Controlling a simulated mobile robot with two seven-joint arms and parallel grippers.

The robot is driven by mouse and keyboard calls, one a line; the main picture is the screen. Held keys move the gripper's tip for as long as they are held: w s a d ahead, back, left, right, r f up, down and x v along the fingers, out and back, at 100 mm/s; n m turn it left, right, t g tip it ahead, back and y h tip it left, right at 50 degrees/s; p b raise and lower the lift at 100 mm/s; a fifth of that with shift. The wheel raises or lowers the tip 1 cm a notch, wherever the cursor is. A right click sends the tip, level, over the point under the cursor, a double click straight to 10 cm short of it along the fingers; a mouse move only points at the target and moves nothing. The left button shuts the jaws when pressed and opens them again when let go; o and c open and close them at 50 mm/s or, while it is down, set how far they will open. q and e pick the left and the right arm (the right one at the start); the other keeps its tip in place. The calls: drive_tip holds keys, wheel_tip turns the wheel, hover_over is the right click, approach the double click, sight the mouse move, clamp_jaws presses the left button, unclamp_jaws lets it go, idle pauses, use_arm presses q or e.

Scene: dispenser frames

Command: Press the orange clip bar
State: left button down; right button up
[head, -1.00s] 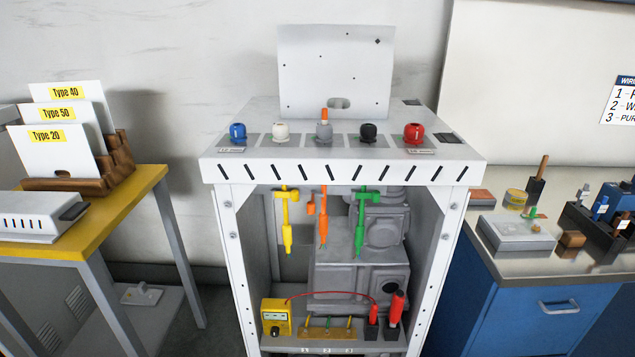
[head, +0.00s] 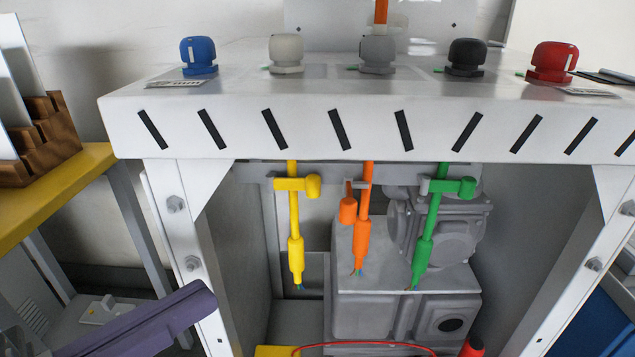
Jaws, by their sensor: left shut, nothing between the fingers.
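The orange clip (head: 363,225) hangs under the front of the white frame top, between a yellow clip (head: 296,220) and a green clip (head: 426,230). The short orange bar (head: 348,210) sits at the left of its stem and hangs lower than the side bars of the other two. Wire ends show at its bottom tip. My left gripper (head: 200,300), purple, is shut and empty at the lower left, before the frame's left leg. It is clear of the orange clip, which is up and to the right. My right gripper is not in view.
The white frame's top (head: 365,130) overhangs the clips and carries several coloured knobs, such as a blue one (head: 198,57). Its left leg (head: 180,225) and right leg (head: 590,260) flank the opening. A grey machine (head: 400,285) stands behind the clips. A yellow table (head: 70,185) is at left.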

use_arm(q)
drive_tip(key=shift+w+h, duration=0.1)
drive_tip(key=shift+h, duration=0.3)
approach(343, 214)
drive_tip(key=x, duration=0.6)
drive_tip(key=shift+w+d, duration=0.25)
drive_tip(key=shift+w, duration=0.05)
